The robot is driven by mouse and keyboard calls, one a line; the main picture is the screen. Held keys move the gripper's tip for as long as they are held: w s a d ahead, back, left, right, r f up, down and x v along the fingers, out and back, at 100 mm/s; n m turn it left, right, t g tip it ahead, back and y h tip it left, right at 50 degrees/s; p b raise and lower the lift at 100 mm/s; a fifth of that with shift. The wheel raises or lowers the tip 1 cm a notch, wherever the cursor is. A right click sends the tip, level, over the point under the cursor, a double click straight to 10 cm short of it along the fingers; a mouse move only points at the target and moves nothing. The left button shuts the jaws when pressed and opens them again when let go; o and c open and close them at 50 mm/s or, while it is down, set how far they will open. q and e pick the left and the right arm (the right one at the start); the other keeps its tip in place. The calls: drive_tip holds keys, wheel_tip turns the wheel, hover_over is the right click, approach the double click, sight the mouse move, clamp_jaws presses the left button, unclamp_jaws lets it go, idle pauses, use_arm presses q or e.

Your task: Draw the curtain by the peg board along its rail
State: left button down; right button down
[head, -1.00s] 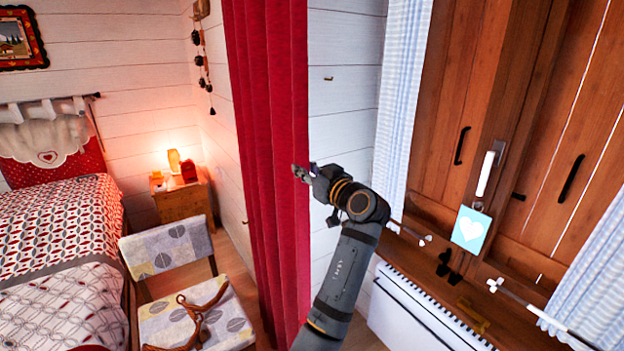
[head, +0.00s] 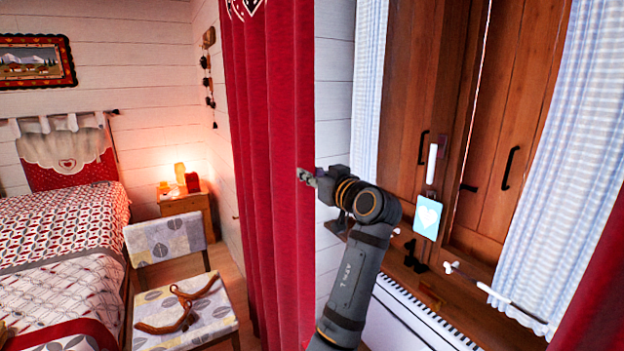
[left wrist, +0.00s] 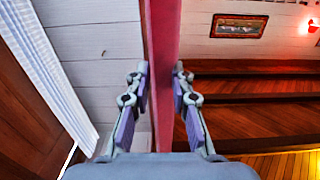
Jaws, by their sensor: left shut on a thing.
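The red curtain (head: 270,180) hangs in tall folds in the middle of the head view. My left gripper (head: 306,175) is at its right edge, at about mid-height of the picture. In the left wrist view the gripper (left wrist: 160,72) has a finger on each side of the curtain's edge (left wrist: 160,30), which runs upright between them. A small wooden board (head: 208,38), seemingly the peg board, is on the white wall left of the curtain, with dark things hanging below it. The rail is out of view. My right gripper is not in view.
A chair (head: 165,240) with a brown wooden object on its seat stands left of the curtain, beside the bed (head: 60,240). A nightstand (head: 185,202) holds a lit lamp. Right are wooden shutters (head: 415,90), checked curtains (head: 560,150) and a white radiator (head: 410,322).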

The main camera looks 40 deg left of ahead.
sight(313, 132)
use_arm(q)
drive_tip(key=shift+f, duration=0.15)
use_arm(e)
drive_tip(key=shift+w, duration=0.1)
use_arm(q)
drive_tip(key=c, duration=1.5)
unclamp_jaws()
drive_tip(key=shift+c, duration=0.2)
drive_tip(key=shift+o, duration=1.2)
drive_tip(key=shift+d, duration=0.15)
drive_tip(key=shift+o, duration=0.7)
drive_tip(key=shift+s+d, duration=0.1)
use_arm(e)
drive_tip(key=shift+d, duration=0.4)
use_arm(q)
wheel_tip(313, 132, up, 10)
drive_tip(key=shift+r, duration=0.1)
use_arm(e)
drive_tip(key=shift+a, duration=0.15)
